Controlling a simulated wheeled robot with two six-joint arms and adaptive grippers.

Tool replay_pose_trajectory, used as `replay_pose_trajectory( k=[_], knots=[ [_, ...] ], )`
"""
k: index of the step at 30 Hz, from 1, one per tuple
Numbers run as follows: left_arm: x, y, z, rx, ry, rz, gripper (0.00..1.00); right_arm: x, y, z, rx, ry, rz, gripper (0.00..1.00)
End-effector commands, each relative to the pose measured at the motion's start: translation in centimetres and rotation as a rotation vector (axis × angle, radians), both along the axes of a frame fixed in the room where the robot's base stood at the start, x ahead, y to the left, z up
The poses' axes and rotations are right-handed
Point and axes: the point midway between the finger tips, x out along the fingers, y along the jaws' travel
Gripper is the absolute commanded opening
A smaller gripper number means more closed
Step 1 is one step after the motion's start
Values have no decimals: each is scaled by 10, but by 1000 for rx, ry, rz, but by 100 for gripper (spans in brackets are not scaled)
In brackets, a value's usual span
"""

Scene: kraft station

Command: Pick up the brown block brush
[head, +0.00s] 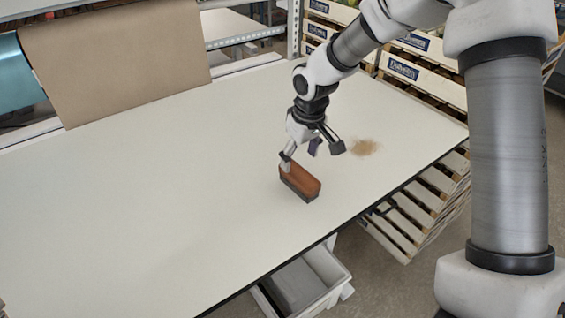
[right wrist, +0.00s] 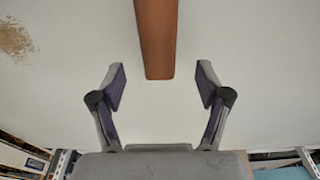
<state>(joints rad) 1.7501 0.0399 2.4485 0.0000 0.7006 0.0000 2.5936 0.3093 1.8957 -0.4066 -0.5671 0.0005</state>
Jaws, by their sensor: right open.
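The brown block brush (head: 300,182) lies on the white tabletop, its reddish-brown wooden block on top and a dark bristle strip below. In the right wrist view the brush (right wrist: 157,40) runs in from the top edge, and its near end lies just ahead of and between the fingertips. My right gripper (head: 312,158) is open above the table by the brush. In the right wrist view both fingers (right wrist: 160,88) are spread wide, with nothing between their pads but bare tabletop near the brush's end. My left gripper is not in view.
A patch of brown dust (head: 364,147) lies on the white table (head: 150,180) right of the brush. A brown paper sheet (head: 115,60) hangs at the back left. A grey bin (head: 305,280) stands below the front edge. The table's left and middle are clear.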

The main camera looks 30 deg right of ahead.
Motion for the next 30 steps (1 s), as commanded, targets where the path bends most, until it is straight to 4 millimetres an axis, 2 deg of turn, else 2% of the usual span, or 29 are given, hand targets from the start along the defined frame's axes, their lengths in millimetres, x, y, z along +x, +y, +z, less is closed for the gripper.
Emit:
replay_pose_trajectory(
  k=[8,12,15,22,23,24,28,30],
  knots=[
    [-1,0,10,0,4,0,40,4,0,-31,0,4,0,76],
    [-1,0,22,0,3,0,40,6,-2,-56,0,6,-1,76],
    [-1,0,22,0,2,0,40,9,-1,-72,0,4,1,76],
    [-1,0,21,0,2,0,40,10,-1,-77,1,0,1,76],
    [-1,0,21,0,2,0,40,10,-1,-77,1,0,1,69],
    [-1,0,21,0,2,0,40,10,-1,-77,1,0,1,55],
    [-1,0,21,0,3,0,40,10,-1,-77,1,1,0,9],
    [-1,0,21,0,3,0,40,10,-1,-77,1,1,0,7]
  ],
)
